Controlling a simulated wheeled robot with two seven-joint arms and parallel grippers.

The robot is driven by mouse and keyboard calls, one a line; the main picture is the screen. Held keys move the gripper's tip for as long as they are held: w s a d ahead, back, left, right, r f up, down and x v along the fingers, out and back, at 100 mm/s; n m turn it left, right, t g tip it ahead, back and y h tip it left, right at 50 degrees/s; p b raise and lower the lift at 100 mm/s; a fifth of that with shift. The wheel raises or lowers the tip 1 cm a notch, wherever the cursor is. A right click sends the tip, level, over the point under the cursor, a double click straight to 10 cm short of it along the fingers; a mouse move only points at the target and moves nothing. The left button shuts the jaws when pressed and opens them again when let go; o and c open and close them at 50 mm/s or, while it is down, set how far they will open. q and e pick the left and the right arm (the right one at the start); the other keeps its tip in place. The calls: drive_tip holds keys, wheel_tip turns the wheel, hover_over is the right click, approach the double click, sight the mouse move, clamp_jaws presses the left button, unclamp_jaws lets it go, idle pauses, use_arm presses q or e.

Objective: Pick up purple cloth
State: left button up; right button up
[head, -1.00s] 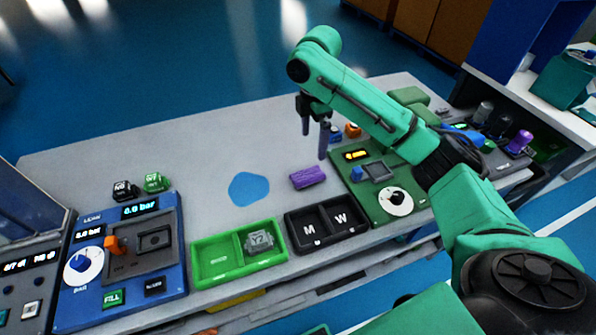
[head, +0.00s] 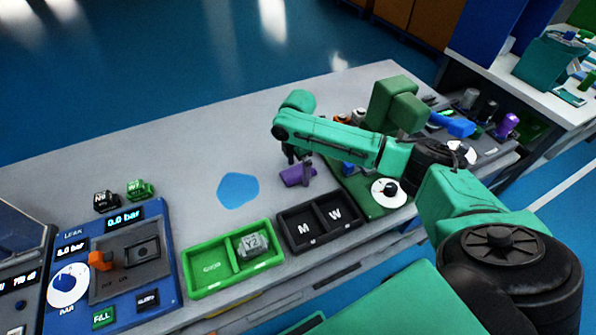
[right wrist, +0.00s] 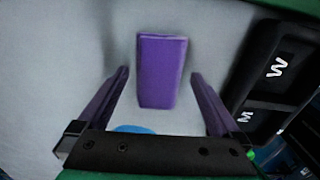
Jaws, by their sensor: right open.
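The purple cloth (head: 291,177) is a small folded block lying flat on the grey table. In the head view my right gripper (head: 299,173) is low over it and partly covers it. In the right wrist view the cloth (right wrist: 161,72) lies ahead of and between the two open fingers of the right gripper (right wrist: 160,75), with a gap on each side. The fingers are not touching it in that view. My left gripper is out of view.
A blue flat patch (head: 238,190) lies left of the cloth. A black two-part tray (head: 308,227) marked M and W and a green tray (head: 190,262) with a grey part stand in front. A green panel (head: 375,204) is close on the right. The table's back left is clear.

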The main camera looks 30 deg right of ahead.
drive_tip(key=shift+w, duration=0.1)
drive_tip(key=c, duration=1.3)
drive_tip(key=shift+o, duration=0.2)
drive_tip(key=shift+r, duration=0.1)
